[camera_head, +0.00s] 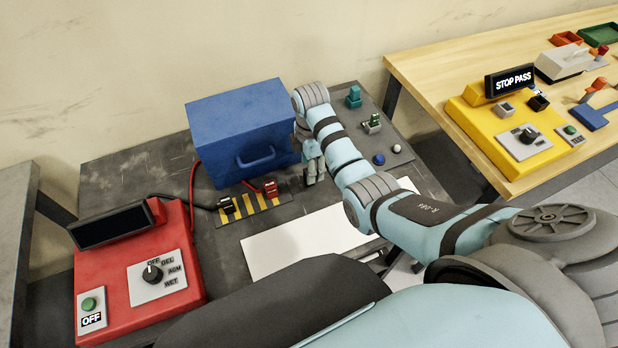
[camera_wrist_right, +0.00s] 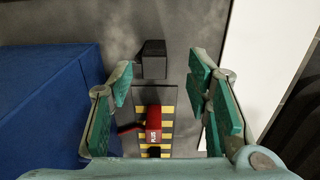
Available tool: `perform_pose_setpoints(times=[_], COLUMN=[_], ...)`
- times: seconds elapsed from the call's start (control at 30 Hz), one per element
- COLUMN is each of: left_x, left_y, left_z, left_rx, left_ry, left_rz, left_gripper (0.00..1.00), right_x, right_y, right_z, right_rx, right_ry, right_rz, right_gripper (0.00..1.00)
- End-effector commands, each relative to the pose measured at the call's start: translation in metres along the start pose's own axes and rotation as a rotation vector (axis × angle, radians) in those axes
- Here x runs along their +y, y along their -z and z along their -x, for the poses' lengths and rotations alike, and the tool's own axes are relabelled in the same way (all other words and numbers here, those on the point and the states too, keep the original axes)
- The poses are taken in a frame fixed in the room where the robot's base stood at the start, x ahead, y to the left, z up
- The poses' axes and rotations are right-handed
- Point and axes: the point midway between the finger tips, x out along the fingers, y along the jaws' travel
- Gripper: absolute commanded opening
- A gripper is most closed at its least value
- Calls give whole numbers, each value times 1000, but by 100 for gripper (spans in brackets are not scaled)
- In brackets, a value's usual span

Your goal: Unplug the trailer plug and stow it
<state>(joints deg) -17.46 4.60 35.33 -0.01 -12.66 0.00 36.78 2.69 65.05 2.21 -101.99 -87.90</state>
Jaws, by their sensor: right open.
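I cannot pick out a trailer plug for certain. Two small teal-green pieces, a back one (camera_head: 353,97) and a front one on a grey base (camera_head: 372,124), stand at the back right of the dark bench. My right gripper (camera_head: 313,172) is beside the blue box's right side, pointing down. In the wrist view the right gripper (camera_wrist_right: 160,88) is open, with green pads apart. A red clamp marked PLUS (camera_wrist_right: 153,124) shows between and below the fingers, apart from the pads. It also shows in the head view (camera_head: 270,188). My left gripper is out of view.
A blue box (camera_head: 235,125) stands beside the gripper. A black clamp (camera_head: 227,206) sits on the striped strip (camera_head: 249,205). A red charger (camera_head: 125,290) is front left. A white sheet (camera_head: 300,243) lies in front. A wooden table (camera_head: 435,65) stands right.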

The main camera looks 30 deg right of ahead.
Motion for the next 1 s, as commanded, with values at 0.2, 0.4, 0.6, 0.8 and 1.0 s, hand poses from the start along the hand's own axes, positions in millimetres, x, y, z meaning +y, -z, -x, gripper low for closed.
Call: perform_pose_setpoints(times=[0.2, 0.4, 0.6, 0.8, 1.0], left_x=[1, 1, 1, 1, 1], left_y=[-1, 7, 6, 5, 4], left_z=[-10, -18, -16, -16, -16], left_rx=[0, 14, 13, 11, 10], left_ry=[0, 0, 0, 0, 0], left_rz=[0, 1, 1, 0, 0], left_gripper=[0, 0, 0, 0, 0], right_x=[0, 0, 1, 0, 0], right_y=[-4, -4, -4, -4, -4], right_z=[-36, -61, -59, -59, -59], right_rx=[0, 0, 0, 0, 0], right_ry=[1, -2, -3, -2, -2], right_rz=[1, 3, 2, 2, 2], right_gripper=[45, 45, 39, 7, 0])
